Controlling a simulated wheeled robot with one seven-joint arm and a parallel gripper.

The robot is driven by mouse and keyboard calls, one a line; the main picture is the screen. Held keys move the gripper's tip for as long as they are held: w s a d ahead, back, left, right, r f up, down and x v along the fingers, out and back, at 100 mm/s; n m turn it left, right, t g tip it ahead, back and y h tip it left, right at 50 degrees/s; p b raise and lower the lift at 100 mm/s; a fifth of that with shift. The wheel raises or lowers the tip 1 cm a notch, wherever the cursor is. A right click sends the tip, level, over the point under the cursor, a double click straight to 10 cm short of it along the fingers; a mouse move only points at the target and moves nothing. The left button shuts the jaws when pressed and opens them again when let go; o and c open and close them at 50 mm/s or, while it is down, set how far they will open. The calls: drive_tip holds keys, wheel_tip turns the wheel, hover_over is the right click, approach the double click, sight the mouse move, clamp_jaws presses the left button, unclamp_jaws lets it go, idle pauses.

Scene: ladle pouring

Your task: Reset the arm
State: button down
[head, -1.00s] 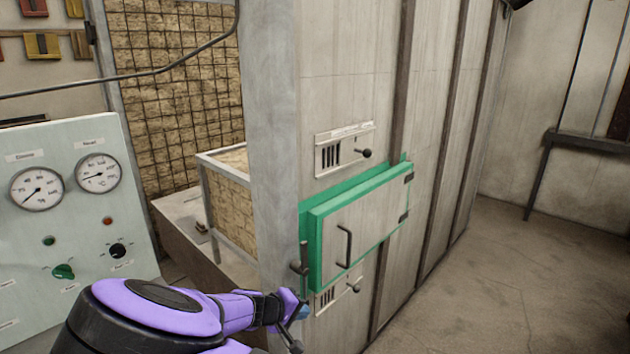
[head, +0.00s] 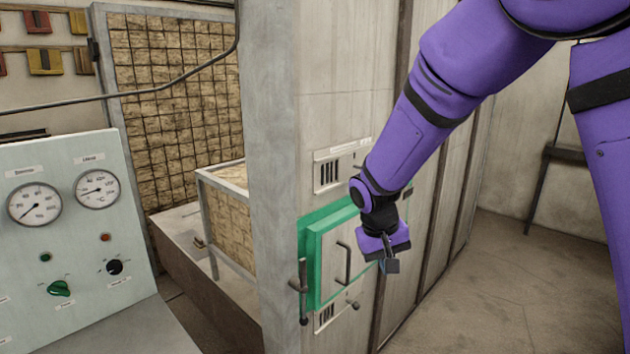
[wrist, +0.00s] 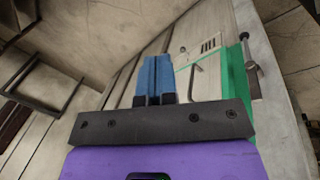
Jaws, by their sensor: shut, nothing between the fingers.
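My purple arm reaches down from the upper right in the head view. My gripper (head: 389,266) hangs in front of the right part of the green-framed furnace door (head: 328,262), pointing down. In the wrist view my gripper's blue fingers (wrist: 154,80) are together with nothing between them. The door looks closed; its dark handle (head: 343,263) is left of my gripper, apart from it. In the wrist view the door's green frame (wrist: 237,75) is to the right of the fingers. I cannot tell the exact gap between gripper and door.
A control panel (head: 60,235) with two gauges stands at the left. A grey post (head: 272,150) and a latch lever (head: 303,285) are left of the door. A dark shelf (head: 567,154) is on the far right wall. The floor (head: 500,290) at right is clear.

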drive_tip(key=s+d+r+m+t+y, duration=0.1)
drive_tip(key=s+d+r+t+y, duration=0.15)
drive_tip(key=s+d+r, duration=1.05)
drive_tip(key=s+d+r+t, duration=0.2)
drive_tip(key=s+r, duration=0.4)
drive_tip(key=s, duration=0.6)
drive_tip(key=shift+s+d+r+m, duration=0.2)
drive_tip(key=shift+s+d+m, duration=0.05)
drive_tip(key=shift+s+m, duration=0.1)
